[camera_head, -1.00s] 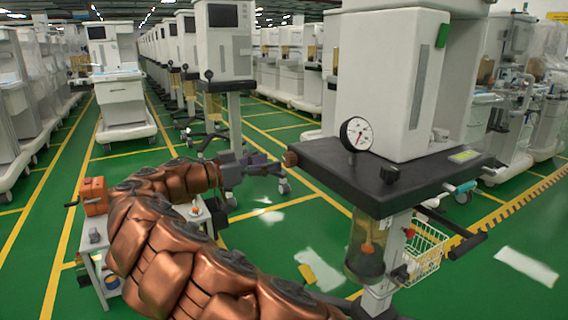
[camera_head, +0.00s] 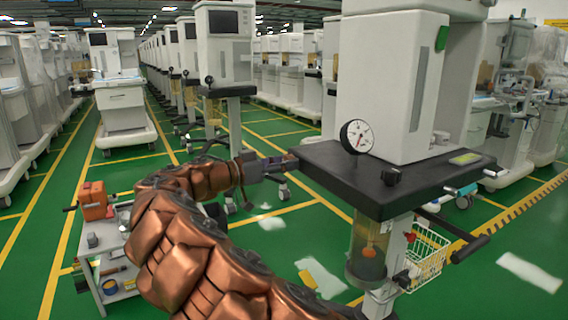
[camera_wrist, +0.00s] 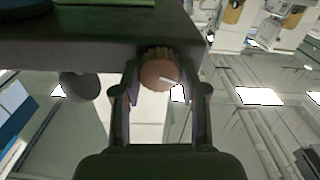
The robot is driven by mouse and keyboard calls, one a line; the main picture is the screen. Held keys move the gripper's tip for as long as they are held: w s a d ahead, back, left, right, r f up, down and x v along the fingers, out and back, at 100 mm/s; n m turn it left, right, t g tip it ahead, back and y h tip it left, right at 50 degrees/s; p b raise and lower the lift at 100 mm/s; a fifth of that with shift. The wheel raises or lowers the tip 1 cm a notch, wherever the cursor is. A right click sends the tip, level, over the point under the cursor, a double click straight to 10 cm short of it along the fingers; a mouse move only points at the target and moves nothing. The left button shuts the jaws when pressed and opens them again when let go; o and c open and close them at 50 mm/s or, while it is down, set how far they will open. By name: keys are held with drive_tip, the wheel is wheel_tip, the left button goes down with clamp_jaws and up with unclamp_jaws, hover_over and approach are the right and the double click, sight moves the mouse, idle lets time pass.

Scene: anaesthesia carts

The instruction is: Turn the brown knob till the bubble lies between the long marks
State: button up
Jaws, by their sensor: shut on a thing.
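The brown knob (camera_wrist: 160,70) sits under the edge of the dark tabletop (camera_wrist: 90,40) in the wrist view. A pale line on its face points right and slightly down. My gripper (camera_wrist: 160,88) is shut on the knob, one finger on each side. In the head view my gripper (camera_head: 283,163) is at the left edge of the black tabletop (camera_head: 350,190) and hides the knob. A small yellow-green strip (camera_head: 465,158) lies on the tabletop's right part; it may be the level vial. No bubble or long marks can be made out.
Below hang a clear canister (camera_head: 366,252) and a white wire basket (camera_head: 425,262). A low trolley with an orange box (camera_head: 94,200) stands left.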

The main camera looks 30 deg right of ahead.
drive_tip(key=c, duration=0.4)
drive_tip(key=shift+c, duration=0.2)
drive_tip(key=shift+r+n+p, duration=0.1)
drive_tip(key=shift+n+p, duration=0.2)
drive_tip(key=shift+p, duration=0.1)
drive_tip(key=n+p, duration=1.8)
drive_tip(key=n, duration=0.1)
drive_tip(key=shift+w+f, duration=0.25)
drive_tip(key=shift+p, duration=0.35)
drive_tip(key=o, duration=1.1)
drive_tip(key=shift+f, duration=0.1)
